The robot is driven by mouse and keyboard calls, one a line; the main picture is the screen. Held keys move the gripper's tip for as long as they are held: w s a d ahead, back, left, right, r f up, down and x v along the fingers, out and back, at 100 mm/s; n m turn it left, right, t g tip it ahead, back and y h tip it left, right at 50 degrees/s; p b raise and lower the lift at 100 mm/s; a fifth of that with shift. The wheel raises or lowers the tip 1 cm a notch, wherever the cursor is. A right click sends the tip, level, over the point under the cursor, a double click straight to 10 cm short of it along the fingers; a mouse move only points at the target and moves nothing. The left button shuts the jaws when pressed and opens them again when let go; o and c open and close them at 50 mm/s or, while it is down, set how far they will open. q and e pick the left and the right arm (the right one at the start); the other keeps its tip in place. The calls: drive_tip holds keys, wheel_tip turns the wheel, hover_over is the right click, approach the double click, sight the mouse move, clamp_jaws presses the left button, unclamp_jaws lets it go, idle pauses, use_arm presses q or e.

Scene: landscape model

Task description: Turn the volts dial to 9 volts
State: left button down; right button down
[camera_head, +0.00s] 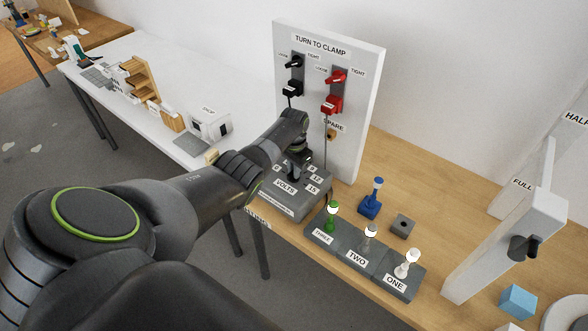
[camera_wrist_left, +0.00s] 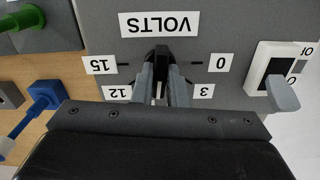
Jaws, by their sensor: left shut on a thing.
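The volts dial is a black knob (camera_wrist_left: 161,60) on a grey box (camera_head: 293,206) with a VOLTS label (camera_head: 286,187). My left gripper (camera_head: 298,160) reaches down onto the box from above. In the left wrist view its two fingers (camera_wrist_left: 161,85) are shut on the knob, one on each side. The labels 15 (camera_wrist_left: 102,65), 12 (camera_wrist_left: 116,93), 0 (camera_wrist_left: 221,63) and 3 (camera_wrist_left: 204,91) show upside down around the knob. The 6 and 9 marks are hidden behind the gripper in that view. I cannot tell exactly which value the knob points at. My right gripper is not in view.
A white clamp panel (camera_head: 355,100) with black and red knobs stands behind the box. Green, grey and white levers on a grey base (camera_head: 382,272) and a blue piece (camera_head: 371,200) stand to its right.

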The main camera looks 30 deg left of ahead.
use_arm(q)
drive_tip(key=shift+w+m, duration=0.1)
drive_tip(key=shift+m, duration=0.9)
drive_tip(key=shift+r, duration=0.1)
drive_tip(key=c, duration=1.4)
unclamp_jaws()
drive_tip(key=shift+c, duration=0.2)
drive_tip(key=shift+r, duration=0.45)
wheel_tip(320, 180, up, 16)
drive_tip(key=b, duration=0.2)
drive_tip(key=shift+r, duration=0.2)
